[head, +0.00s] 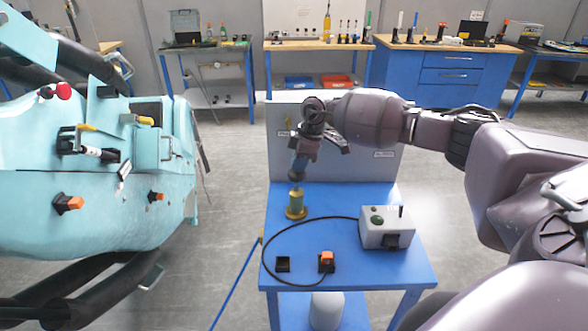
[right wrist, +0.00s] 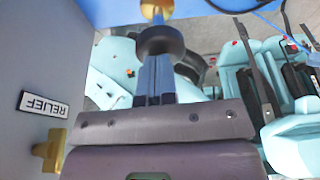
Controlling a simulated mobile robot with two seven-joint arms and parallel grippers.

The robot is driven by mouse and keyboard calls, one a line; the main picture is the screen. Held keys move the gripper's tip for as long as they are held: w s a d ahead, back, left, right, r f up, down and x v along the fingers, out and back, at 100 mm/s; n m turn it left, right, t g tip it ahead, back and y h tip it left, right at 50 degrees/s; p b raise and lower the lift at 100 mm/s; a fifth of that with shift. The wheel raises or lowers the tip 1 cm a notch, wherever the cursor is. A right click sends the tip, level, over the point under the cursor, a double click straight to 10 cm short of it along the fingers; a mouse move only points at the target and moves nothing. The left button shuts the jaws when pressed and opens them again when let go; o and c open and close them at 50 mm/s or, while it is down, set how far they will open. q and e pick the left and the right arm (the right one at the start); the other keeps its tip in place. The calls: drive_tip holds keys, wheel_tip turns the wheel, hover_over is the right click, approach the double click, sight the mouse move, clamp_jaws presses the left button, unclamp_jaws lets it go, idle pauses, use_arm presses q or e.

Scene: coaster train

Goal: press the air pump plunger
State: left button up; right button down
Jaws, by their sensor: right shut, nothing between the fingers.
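The air pump (head: 296,204) is a small brass-yellow cylinder standing upright on the blue table, near the grey panel. Its plunger has a dark round knob (head: 296,177) on top. My right gripper (head: 298,165) points down from above the pump, its fingers together and empty, with the tips at the knob. In the right wrist view the blue-grey fingers end at the dark knob (right wrist: 160,40), with brass (right wrist: 156,8) beyond it. I cannot tell whether the tips touch it or sit just above it. My left gripper is not in view.
The blue table (head: 345,278) holds a grey control box (head: 385,229) with a cable, an orange-topped connector (head: 326,261) and a black socket (head: 283,264). A grey panel (head: 375,175) stands behind; its RELIEF label (right wrist: 44,104) shows in the wrist view. The teal coaster car (head: 90,220) is at left.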

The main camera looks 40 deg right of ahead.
drive_tip(key=b+v, duration=0.1)
drive_tip(key=v, duration=0.9)
drive_tip(key=shift+w+r, duration=0.1)
idle(0.4)
